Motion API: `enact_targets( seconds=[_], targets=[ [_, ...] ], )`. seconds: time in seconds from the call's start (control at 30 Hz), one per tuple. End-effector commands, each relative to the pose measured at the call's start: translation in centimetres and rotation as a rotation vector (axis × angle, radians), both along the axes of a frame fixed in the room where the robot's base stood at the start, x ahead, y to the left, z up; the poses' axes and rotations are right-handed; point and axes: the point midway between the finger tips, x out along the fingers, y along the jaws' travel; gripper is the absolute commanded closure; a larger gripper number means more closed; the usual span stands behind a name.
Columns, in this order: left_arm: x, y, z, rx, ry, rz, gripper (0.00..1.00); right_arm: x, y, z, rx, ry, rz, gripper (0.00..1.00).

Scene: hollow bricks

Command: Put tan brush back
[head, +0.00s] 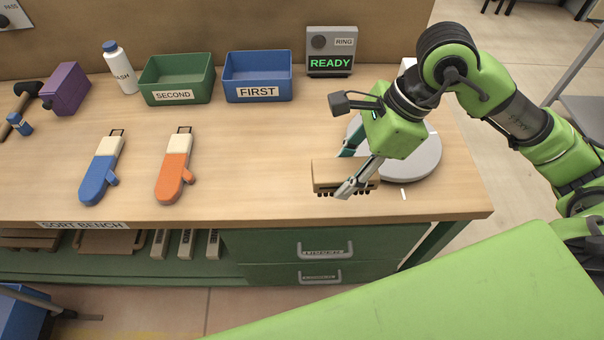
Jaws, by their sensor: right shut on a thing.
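The tan brush (326,174), a block with dark bristles along its lower edge, is at the right part of the bench. My right gripper (351,168) is shut on it, with one finger on the near side and the other on the far side. The fingers hide part of the brush's right end. I cannot tell whether the bristles touch the bench top or hang just above it. My left gripper is not in view.
A round grey disc (418,160) lies behind and right of the brush, partly hidden by my arm. Green SECOND bin (176,97), blue FIRST bin (258,92) and READY box (331,42) stand at the back.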

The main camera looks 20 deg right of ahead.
Motion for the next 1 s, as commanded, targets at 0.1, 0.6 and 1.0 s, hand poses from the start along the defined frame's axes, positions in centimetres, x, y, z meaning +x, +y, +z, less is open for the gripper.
enact_targets(
  seconds=[0.1,0.6,1.0],
  targets=[
    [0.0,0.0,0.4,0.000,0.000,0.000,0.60,0.8,0.2,0.0,0.003,0.001,-0.034,0.86],
    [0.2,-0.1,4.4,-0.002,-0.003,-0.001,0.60,10.8,3.1,-6.3,0.002,0.007,-0.034,0.86],
    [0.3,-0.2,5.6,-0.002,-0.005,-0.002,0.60,13.5,3.8,-10.1,0.000,0.005,-0.033,0.86]
  ],
)
